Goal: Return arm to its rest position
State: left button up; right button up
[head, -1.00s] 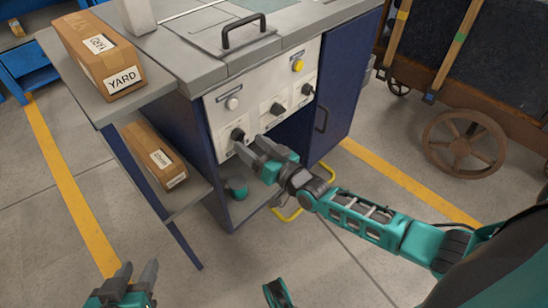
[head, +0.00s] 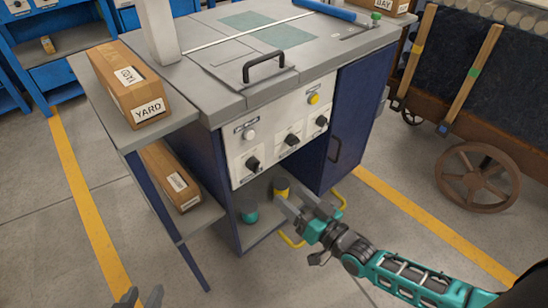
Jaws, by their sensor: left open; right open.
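My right arm comes in from the lower right. Its gripper (head: 304,209) is open and empty, in front of the open shelf under the control panel (head: 282,135). It is apart from the panel's knobs. My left gripper (head: 138,297) shows only by its fingertips at the bottom edge, open, with nothing seen between them. The panel has a white button (head: 249,134), a yellow button (head: 313,98) and several black knobs.
Cardboard boxes sit on the side shelves, one marked YARD (head: 130,84). A wooden cart (head: 481,177) stands at right. The floor in front is clear.

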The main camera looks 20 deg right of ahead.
jog(key=s+a+n+g+h, duration=0.25)
jog(key=s+a+g, duration=0.35)
jog(key=s, duration=0.4)
pick_arm(q)
jog(key=s+a+r+p, duration=0.1)
jog(key=a+r+p, duration=0.2)
jog(key=r+p, duration=0.8)
jog(key=p, duration=0.5)
jog(key=shift+s+r+y, duration=0.2)
jog(key=shift+r+y, duration=0.2)
pick_arm(e)
jog(key=s+d+r+h, duration=0.1)
jog(key=s+d+r, duration=0.1)
jog(key=r, duration=0.9)
jog(key=shift+d+r+h, duration=0.25)
jog(key=shift+d+h, duration=0.1)
jog(key=shift+d, duration=0.25)
pick_arm(q)
jog(key=shift+f, duration=0.1)
jog(key=shift+s+d, duration=0.1)
